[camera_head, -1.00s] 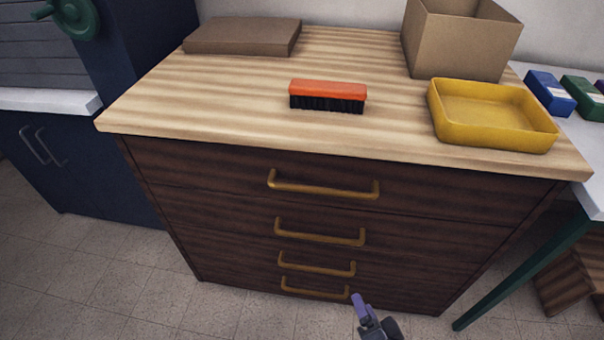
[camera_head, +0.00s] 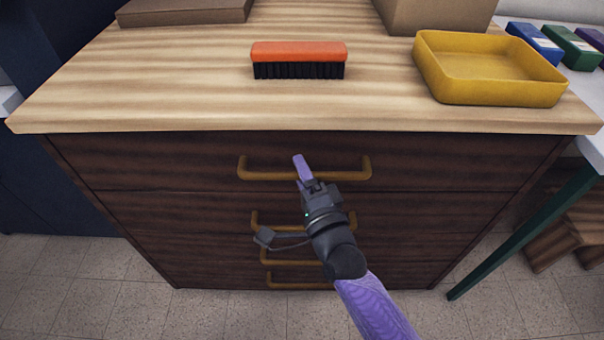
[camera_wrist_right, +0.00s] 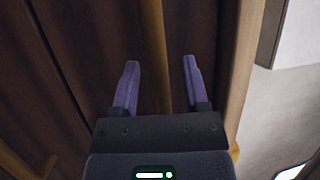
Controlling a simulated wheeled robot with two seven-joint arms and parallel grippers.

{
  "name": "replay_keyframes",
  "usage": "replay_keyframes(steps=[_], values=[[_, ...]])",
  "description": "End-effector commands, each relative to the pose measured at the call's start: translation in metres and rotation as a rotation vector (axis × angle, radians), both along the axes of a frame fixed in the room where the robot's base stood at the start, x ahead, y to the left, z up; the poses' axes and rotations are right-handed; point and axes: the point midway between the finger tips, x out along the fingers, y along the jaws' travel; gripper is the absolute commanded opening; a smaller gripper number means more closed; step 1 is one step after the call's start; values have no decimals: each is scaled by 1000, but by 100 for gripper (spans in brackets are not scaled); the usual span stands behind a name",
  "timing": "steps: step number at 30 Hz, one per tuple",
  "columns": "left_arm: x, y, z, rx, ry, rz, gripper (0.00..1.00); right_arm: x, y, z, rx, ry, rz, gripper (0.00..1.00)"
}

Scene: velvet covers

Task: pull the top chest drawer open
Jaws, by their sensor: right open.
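The top drawer (camera_head: 150,165) of the dark wooden chest is shut, its front flush with the drawers below. Its brass bar handle (camera_head: 345,175) runs across the middle of the front. My right gripper (camera_head: 300,165) is at the handle, in front of its middle in the head view. In the right wrist view the gripper (camera_wrist_right: 160,75) is open, with one purple finger on each side of a brass handle bar (camera_wrist_right: 154,45). I cannot tell whether the fingers touch it. My left gripper is out of view.
On the chest's light wooden top (camera_head: 180,90) are an orange brush (camera_head: 298,52), a yellow tray (camera_head: 440,90), a brown flat box (camera_head: 185,12) and a cardboard box (camera_head: 435,15). A table with a green leg (camera_head: 515,245) stands at right. Lower handles (camera_head: 300,285) sit below.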

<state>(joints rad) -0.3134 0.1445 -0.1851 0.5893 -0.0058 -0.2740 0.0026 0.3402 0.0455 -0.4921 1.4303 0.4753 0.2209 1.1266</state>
Motion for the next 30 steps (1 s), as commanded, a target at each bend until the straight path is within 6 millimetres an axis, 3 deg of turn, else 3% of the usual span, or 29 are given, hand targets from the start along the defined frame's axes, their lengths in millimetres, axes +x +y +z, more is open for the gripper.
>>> replay_keyframes(steps=[2,10,30], values=[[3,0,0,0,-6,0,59,0,0,0,0,0,0,56],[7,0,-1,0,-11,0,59,0,0,0,-1,0,0,0],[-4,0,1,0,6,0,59,0,0,-1,-1,1,0,0]])
